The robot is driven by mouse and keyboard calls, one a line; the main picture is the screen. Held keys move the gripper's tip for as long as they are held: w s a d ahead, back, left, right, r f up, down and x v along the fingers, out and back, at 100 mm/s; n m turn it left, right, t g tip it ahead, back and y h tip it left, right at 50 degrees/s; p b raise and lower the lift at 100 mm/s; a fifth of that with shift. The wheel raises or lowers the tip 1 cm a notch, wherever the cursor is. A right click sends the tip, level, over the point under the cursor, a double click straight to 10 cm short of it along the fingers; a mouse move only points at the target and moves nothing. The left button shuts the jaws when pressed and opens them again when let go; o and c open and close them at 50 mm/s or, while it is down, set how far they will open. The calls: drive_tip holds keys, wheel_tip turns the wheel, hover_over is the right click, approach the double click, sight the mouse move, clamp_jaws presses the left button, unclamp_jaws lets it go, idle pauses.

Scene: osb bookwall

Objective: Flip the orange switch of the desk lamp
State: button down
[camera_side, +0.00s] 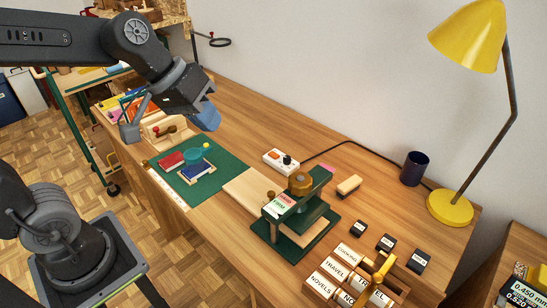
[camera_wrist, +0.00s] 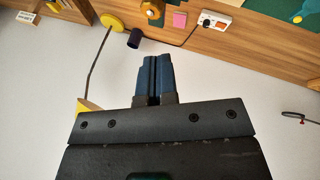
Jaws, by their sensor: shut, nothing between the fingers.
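The yellow desk lamp (camera_side: 450,209) stands at the right end of the desk; in the wrist view its round base (camera_wrist: 111,20) is at the top left. A white switch box (camera_side: 281,161) with an orange switch (camera_side: 274,155) and a black knob lies mid-desk, with a dark cable running toward the lamp. The box (camera_wrist: 216,20) and orange switch (camera_wrist: 206,23) also show in the wrist view. Whether the switch is on or off is too small to tell. My gripper (camera_side: 208,118), with blue fingers, is shut and empty above the desk, left of the box. Its fingertips (camera_wrist: 154,58) show in the wrist view.
A green and wooden press (camera_side: 300,208) stands just in front of the switch box. A dark cup (camera_side: 413,168) stands near the lamp. A green mat (camera_side: 226,172) with books lies below my gripper. Bare desk lies behind the box.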

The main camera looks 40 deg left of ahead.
drive_tip(key=w+n+h, duration=0.2)
drive_tip(key=w+n, duration=0.2)
drive_tip(key=w, duration=0.6)
drive_tip(key=n+t+y, duration=0.1)
drive_tip(key=n+t, duration=0.2)
drive_tip(key=n, duration=1.2)
hover_over(277, 157)
wheel_tip(277, 157, down, 22)
drive_tip(key=shift+a+r, duration=0.1)
drive_tip(key=shift+r, duration=0.15)
drive_tip(key=shift+f, duration=4.4)
drive_tip(key=shift+f, duration=0.15)
drive_tip(key=shift+f, duration=0.3)
